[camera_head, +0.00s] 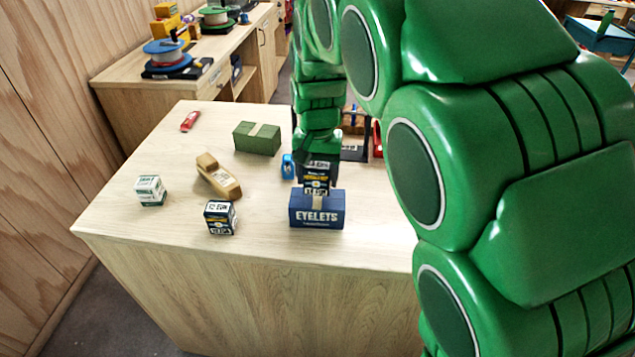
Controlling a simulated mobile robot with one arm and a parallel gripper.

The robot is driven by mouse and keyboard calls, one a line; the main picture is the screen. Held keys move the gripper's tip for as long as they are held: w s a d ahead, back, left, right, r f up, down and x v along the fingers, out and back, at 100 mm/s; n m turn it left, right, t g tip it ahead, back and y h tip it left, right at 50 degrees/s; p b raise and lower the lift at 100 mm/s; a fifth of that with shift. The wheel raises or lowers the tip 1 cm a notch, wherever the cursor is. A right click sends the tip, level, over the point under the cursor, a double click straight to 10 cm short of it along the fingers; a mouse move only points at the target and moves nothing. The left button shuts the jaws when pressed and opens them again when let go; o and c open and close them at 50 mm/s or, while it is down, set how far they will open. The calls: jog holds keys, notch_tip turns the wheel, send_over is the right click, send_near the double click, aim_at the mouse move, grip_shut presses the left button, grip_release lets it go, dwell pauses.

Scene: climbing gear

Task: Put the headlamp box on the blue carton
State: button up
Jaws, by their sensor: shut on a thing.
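The blue carton (316,215), lettered "EYELETS", stands near the front edge of the table, with a pale strap over its middle. My gripper (318,160) points down above it and is shut on a small black box with white lettering and a yellow band, which looks like the headlamp box (315,178). The held box is upright at the carton's top, and its lower edge overlaps the carton top in the picture. I cannot tell whether they touch. The fingers are mostly hidden by the dark gripper body and the box.
A similar dark box (220,217) stands left of the carton. Also on the table (262,259) are a white-green box (150,190), a wooden brush-like item (218,176), a green box (257,138), a red tube (190,121) and a blue item (287,166). My arm hides the right side.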

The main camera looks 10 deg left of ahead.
aim_at(318, 184)
jog(key=shift+f, duration=1.35)
jog(key=shift+f, duration=0.15)
jog(key=o, duration=1.1)
notch_tip(318, 184, up, 12)
jog(key=shift+r, duration=0.15)
jog(key=shift+o, duration=0.9)
